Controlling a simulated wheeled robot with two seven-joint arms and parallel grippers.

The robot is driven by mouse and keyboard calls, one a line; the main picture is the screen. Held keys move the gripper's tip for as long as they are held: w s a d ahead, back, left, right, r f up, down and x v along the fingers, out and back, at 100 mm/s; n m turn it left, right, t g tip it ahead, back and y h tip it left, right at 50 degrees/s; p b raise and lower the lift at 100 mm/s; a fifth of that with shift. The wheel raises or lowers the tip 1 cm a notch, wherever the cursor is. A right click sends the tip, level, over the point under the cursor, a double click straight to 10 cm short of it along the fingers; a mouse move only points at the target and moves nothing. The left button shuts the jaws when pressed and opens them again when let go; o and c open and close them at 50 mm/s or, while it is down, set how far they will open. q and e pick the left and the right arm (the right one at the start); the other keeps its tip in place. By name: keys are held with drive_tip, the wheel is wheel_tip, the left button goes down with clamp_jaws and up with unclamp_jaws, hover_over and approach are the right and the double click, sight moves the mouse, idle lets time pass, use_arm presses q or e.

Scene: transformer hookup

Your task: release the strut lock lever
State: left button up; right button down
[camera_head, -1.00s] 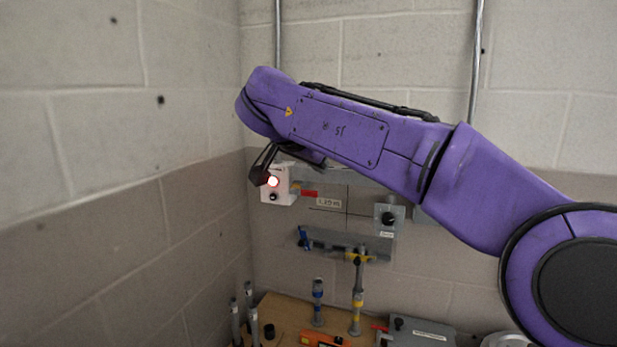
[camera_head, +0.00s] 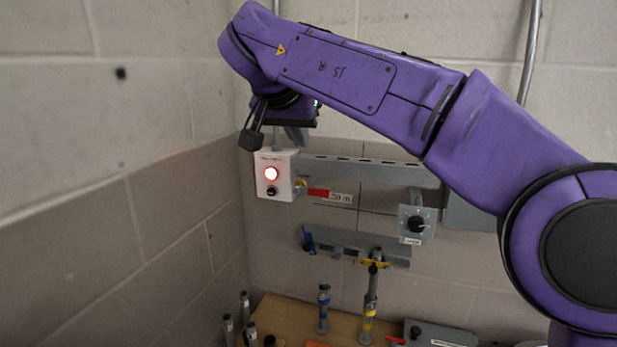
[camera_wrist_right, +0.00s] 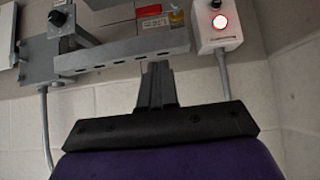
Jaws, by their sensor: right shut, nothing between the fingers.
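A slotted grey strut (camera_head: 375,172) runs along the back wall, right of a white box (camera_head: 276,178) with a lit red lamp. At its left end, a small red lever-like piece (camera_head: 318,192) with a yellow part sits beside a white label. The red piece (camera_wrist_right: 149,10) and the strut (camera_wrist_right: 120,55) also show in the right wrist view. My right gripper (camera_head: 251,137) is above the white box, apart from the red piece. Its fingers (camera_wrist_right: 156,75) are shut and empty. My left gripper is not in view.
A grey box with a black knob (camera_head: 416,224) hangs below the strut's right part. A lower grey bracket (camera_head: 350,244) carries blue and yellow clamps. A wooden bench (camera_head: 285,315) holds upright posts. The left wall (camera_head: 100,230) stands close by.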

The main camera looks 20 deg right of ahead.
drive_tip(key=s, duration=0.3)
hover_over(312, 190)
drive_tip(key=s, duration=0.2)
wheel_tip(312, 190, down, 6)
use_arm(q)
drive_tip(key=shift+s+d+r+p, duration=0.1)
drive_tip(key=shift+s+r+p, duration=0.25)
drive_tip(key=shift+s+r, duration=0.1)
use_arm(e)
wheel_tip(312, 190, down, 5)
drive_tip(key=shift+w+r, duration=0.1)
